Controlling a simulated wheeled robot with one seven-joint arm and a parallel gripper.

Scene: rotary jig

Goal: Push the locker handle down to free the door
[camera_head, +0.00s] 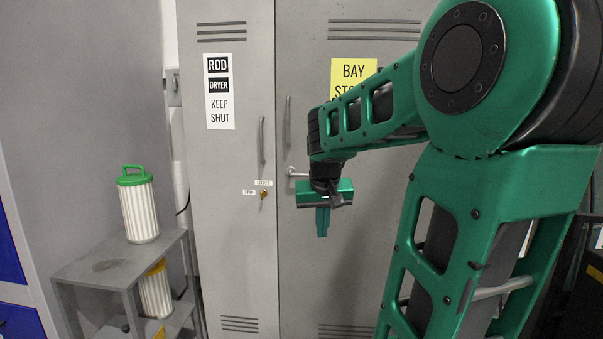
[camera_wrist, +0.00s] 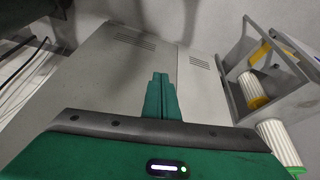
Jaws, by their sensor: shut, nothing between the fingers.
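The grey locker has a left door (camera_head: 225,160) and a right door (camera_head: 305,80), both looking shut. A pale lever handle (camera_head: 297,172) shows at the left edge of the right door, about level; its right part is hidden behind my arm. My gripper (camera_head: 322,222) is in front of the right door, just below and right of the lever, fingers pointing down. Its fingers are shut and empty, also in the wrist view (camera_wrist: 160,90). I cannot tell how far it is from the door. The lever does not show in the wrist view.
Vertical bar handles stand on the left door (camera_head: 262,140) and the right door (camera_head: 287,120). A brass key lock (camera_head: 263,194) with small labels is on the left door. A grey shelf (camera_head: 85,268) at left holds a green-topped canister (camera_head: 139,208) and a yellow-topped one (camera_head: 156,292).

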